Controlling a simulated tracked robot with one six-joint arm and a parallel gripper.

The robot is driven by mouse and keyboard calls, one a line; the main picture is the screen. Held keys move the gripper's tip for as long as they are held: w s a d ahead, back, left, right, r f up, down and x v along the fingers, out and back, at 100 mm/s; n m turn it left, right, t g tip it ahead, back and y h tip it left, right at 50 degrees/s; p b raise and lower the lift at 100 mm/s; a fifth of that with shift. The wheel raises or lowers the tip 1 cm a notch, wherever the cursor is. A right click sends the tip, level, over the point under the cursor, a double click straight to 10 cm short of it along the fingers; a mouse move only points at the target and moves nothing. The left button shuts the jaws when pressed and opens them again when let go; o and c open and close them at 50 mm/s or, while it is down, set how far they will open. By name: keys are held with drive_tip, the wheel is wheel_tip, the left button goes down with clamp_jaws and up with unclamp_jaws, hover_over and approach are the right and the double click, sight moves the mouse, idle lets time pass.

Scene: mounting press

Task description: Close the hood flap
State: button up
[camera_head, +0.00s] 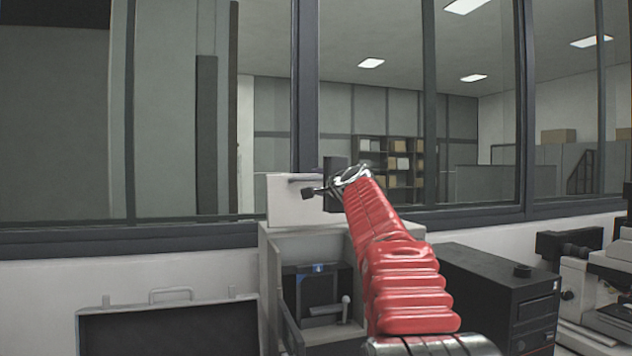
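The mounting press (270,246) is a pale grey box in the lower middle, open at the front. Inside it show a dark block with a small blue mark and a light lever with a round knob (346,300). A pale upright panel (285,207) on its top looks like the hood flap, standing raised. My red arm reaches up across the right side of the press. My dark gripper (312,188) is at the upper right part of the panel and overlaps it in this view. Contact and finger opening cannot be made out.
An open dark case (170,330) with a pale rim and handle is at the lower left. A black box unit (495,290) stands right of the press, with a microscope (600,285) further right. A framed window (305,90) runs behind.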

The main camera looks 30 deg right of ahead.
sight(313, 179)
drive_tip(key=shift+x, duration=1.7)
drive_tip(key=shift+c, duration=0.2)
clamp_jaws()
drive_tip(key=shift+f, duration=0.1)
